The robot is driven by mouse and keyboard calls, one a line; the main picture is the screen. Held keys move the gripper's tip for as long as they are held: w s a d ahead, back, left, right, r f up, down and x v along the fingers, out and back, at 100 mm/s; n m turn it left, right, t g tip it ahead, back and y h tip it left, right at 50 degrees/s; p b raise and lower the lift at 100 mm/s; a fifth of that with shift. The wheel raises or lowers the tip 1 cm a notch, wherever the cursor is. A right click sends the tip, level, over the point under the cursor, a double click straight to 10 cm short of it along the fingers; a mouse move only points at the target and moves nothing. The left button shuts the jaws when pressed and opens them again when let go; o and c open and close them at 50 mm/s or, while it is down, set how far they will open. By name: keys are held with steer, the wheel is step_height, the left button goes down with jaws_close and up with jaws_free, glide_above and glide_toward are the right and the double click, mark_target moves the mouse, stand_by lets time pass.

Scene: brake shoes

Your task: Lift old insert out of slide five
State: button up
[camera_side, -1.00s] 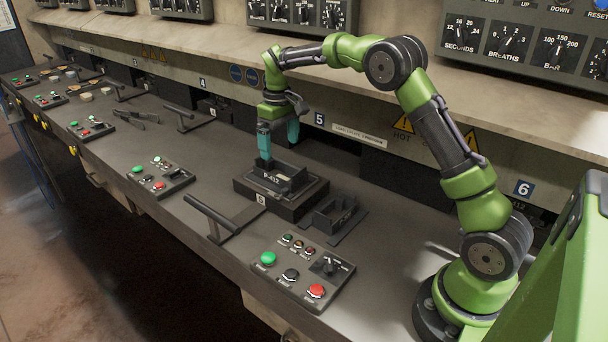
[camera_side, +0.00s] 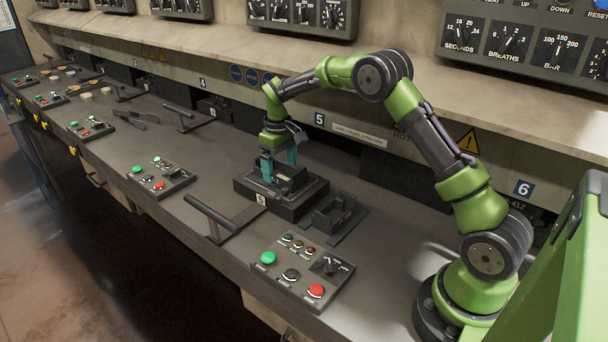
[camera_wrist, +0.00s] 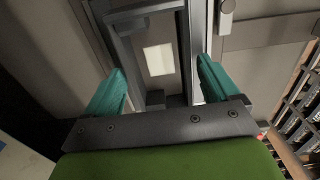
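The slide five block (camera_side: 270,202), a low dark block with a small white label on its front, sits on the bench below the 5 sign. A dark box-like insert (camera_side: 292,181) sits in its top. My gripper (camera_side: 279,165) is down at the insert, pointing downward, with teal fingers. In the wrist view my gripper (camera_wrist: 162,88) has its fingers spread wide, one on each side of a dark frame with a pale patch (camera_wrist: 158,60). The fingers look open; I cannot tell whether they touch the insert. The insert's far side is partly hidden by the fingers.
A second dark open holder (camera_side: 336,215) stands on a plate just right of the block. A control panel (camera_side: 302,270) with green, black and red buttons lies in front. A bar handle (camera_side: 212,214) sticks out at front left. The wall shelf overhangs behind.

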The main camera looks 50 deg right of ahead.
steer(key=c, duration=1.2)
steer(key=shift+o, duration=0.2)
steer(key=shift+r, duration=0.1)
steer(key=shift+r, duration=0.1)
